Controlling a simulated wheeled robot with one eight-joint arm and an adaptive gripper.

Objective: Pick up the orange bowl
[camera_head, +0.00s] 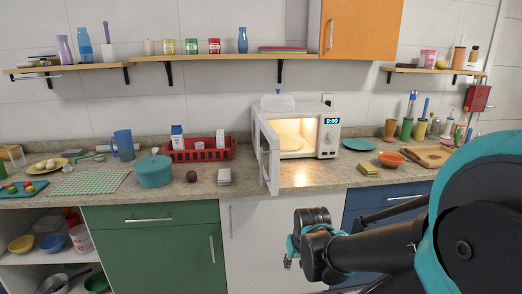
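The orange bowl (392,160) sits upright on the stone counter, right of the open microwave and in front of a teal plate (358,144). A wooden cutting board (436,155) lies just to its right. My gripper (289,262) is in front of the white cabinet front, below counter height, to the left of and nearer than the bowl. It is well apart from the bowl. Its fingers are small and dark here, and I cannot tell whether they are open or shut.
The microwave (328,134) has its door (265,155) swung out over the counter edge. Bottles (421,129) stand behind the board.

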